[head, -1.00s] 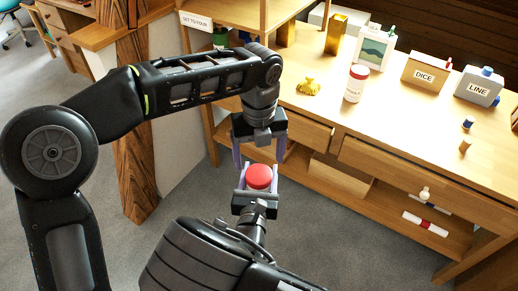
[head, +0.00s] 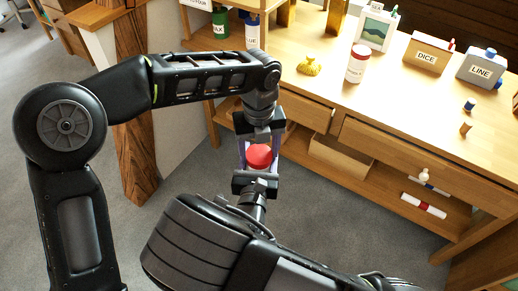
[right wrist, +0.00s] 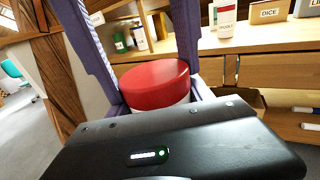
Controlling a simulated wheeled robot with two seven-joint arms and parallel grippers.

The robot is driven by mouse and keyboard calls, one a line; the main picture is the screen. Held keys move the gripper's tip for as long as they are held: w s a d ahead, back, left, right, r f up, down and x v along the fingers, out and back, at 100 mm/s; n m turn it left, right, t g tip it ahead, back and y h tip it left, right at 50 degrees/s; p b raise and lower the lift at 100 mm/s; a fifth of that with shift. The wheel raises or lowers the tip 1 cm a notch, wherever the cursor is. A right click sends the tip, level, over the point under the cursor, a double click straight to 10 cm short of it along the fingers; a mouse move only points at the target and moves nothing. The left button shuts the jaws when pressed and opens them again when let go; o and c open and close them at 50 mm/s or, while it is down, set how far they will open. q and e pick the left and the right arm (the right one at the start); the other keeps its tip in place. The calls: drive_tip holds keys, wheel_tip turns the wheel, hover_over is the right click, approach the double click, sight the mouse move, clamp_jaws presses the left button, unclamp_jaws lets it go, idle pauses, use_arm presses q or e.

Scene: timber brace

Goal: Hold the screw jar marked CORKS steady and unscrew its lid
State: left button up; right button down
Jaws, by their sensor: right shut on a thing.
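The jar has a red lid (head: 258,157) and a pale body (right wrist: 178,108); no label on it shows. My right gripper (head: 256,176) is shut on the jar's body from below and holds it upright in the air in front of the bench. My left gripper (head: 262,152) points down from above with its purple fingers apart, one on each side of the lid. In the head view there is a gap between lid and fingers. In the right wrist view the left fingers (right wrist: 145,75) come down close to the lid; contact is unclear.
A timber post (head: 135,130) stands left.

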use_arm(q)
drive_tip(key=c, duration=1)
drive_tip(key=n, duration=0.8)
drive_tip(key=shift+d+r, duration=0.1)
drive_tip(key=n, duration=0.5)
drive_tip(key=shift+n, duration=0.3)
drive_tip(key=o, duration=1.5)
drive_tip(key=shift+c, duration=0.2)
drive_tip(key=shift+o, duration=0.5)
drive_tip(key=shift+s, duration=0.1)
